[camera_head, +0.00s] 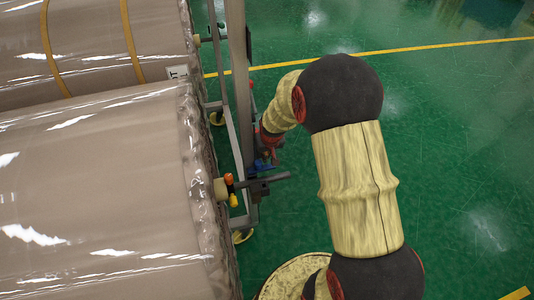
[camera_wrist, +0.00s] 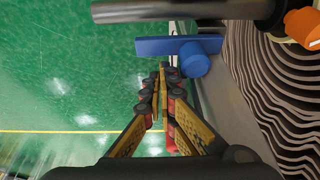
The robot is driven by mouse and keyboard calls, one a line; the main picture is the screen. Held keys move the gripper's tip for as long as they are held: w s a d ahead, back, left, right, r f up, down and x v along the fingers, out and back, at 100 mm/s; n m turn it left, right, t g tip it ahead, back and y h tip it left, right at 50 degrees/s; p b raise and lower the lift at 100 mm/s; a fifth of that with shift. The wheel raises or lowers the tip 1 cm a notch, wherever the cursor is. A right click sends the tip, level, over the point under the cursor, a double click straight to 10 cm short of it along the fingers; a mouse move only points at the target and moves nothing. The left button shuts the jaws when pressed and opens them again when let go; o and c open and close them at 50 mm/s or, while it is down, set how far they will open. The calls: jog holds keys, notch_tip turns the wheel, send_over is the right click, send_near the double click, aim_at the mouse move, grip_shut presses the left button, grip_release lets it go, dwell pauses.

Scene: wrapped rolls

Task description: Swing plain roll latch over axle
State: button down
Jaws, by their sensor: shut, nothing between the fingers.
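The plain wrapped roll (camera_head: 90,200) lies on the left in the head view; its layered end (camera_wrist: 285,95) fills the right of the wrist view. Its pale axle end (camera_head: 220,190) sticks out beside an orange piece (camera_head: 230,182), which also shows in the wrist view (camera_wrist: 303,25). A dark bar (camera_head: 268,181) reaches right from the rack, and crosses the top of the wrist view (camera_wrist: 180,11). A blue piece with a round stub (camera_wrist: 178,46) lies just ahead of my gripper (camera_wrist: 160,76). My gripper is shut and empty; contact with the blue piece cannot be told.
A second roll with yellow bands (camera_head: 85,45) lies beyond the plain one. A grey rack post (camera_head: 240,80) stands at the rolls' ends, close to my gripper. The green floor (camera_head: 460,130) to the right is clear, with a yellow line (camera_head: 400,50).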

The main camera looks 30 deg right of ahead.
jog(key=shift+x, duration=0.95)
